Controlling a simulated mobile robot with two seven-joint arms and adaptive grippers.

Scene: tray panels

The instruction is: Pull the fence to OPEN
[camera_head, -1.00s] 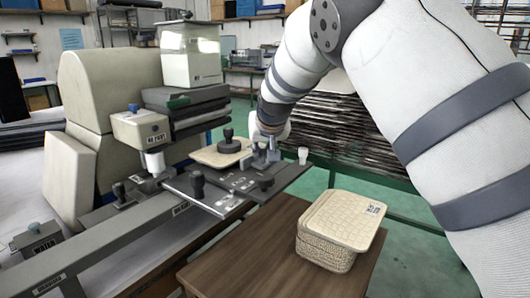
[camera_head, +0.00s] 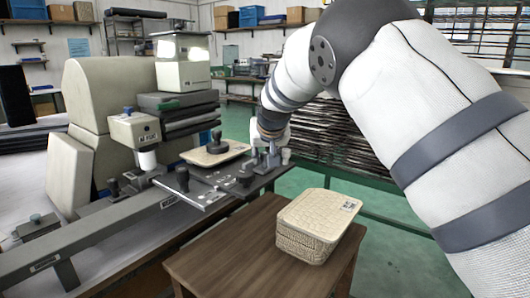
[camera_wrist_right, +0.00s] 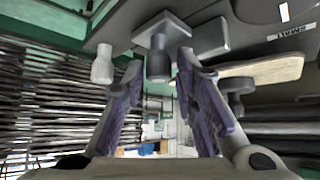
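The machine at left has a dark grey plate (camera_head: 205,192) with several dark knobs and small labels. I cannot tell for sure which part is the fence. My right gripper (camera_head: 270,158) is over the far right end of this plate, close to a pale knob (camera_head: 286,155). In the right wrist view, the fingers (camera_wrist_right: 160,68) are open and apart. A grey knob on a square base (camera_wrist_right: 158,45) shows between the fingertips, and I see no grip on it. A pale knob (camera_wrist_right: 103,65) stands outside the left finger. My left gripper is not in view.
A woven beige lidded box (camera_head: 318,225) stands on a brown wooden table (camera_head: 235,255) in front of the plate. A beige tray (camera_head: 213,154) with a black knob lies behind the plate. A rack of dark sheets (camera_head: 325,130) stands behind my right arm.

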